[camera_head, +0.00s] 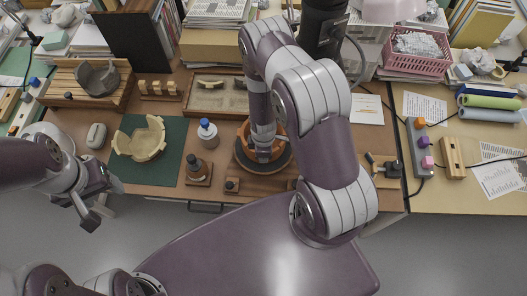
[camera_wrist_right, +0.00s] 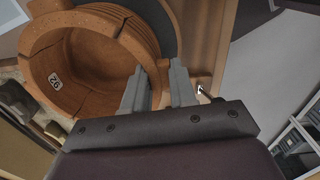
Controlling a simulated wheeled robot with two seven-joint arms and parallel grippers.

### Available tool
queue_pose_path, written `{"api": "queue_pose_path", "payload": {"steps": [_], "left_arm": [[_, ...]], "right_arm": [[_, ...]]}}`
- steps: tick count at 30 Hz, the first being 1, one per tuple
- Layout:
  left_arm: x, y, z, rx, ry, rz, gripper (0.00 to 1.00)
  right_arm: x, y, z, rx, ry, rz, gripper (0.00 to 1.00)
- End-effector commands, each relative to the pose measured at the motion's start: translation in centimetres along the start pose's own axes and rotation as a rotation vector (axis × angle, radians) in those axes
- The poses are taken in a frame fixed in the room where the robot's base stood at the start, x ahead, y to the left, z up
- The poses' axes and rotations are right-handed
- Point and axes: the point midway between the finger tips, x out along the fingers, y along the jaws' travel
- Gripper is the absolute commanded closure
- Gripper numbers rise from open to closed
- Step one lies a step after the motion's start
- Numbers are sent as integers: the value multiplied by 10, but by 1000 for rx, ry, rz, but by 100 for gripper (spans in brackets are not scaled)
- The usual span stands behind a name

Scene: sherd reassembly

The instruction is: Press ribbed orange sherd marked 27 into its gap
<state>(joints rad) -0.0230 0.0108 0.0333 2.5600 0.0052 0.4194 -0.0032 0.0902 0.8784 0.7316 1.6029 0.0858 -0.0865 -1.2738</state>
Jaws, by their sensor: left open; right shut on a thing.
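The orange pot (camera_head: 244,133) stands on a dark round turntable (camera_head: 243,166), mostly behind my right arm in the head view. In the right wrist view the pot (camera_wrist_right: 88,60) shows its ribbed wall, open inside and a small white number label (camera_wrist_right: 54,80), hard to read at this angle. My right gripper (camera_head: 264,154) is at the pot's near side. In the wrist view its fingers (camera_wrist_right: 166,84) are at the pot's wall, shut on the ribbed orange sherd, which is largely hidden; its mark 27 cannot be read. My left gripper (camera_head: 88,213) is open and empty, off the table's front edge.
A cream broken bowl (camera_head: 140,139) sits on a green mat (camera_head: 172,173). A blue-capped bottle (camera_head: 208,134) and a dark bottle (camera_head: 197,169) stand left of the turntable. Behind is a shallow tray (camera_head: 216,100). A power strip (camera_head: 419,148) lies at right.

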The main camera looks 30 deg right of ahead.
Motion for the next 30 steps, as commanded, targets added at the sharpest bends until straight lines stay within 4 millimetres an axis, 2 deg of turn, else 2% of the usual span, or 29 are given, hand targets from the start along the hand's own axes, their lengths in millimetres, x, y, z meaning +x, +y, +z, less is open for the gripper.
{"api": "queue_pose_path", "payload": {"steps": [28,29,30], "left_arm": [[1,0,0,0,0,0,38],[1,0,0,0,0,0,38],[1,0,0,0,0,0,38]], "right_arm": [[2,-1,0,-1,-1,-2,96],[2,-1,0,-1,-1,-2,68],[2,-1,0,-1,-1,-2,55]]}}
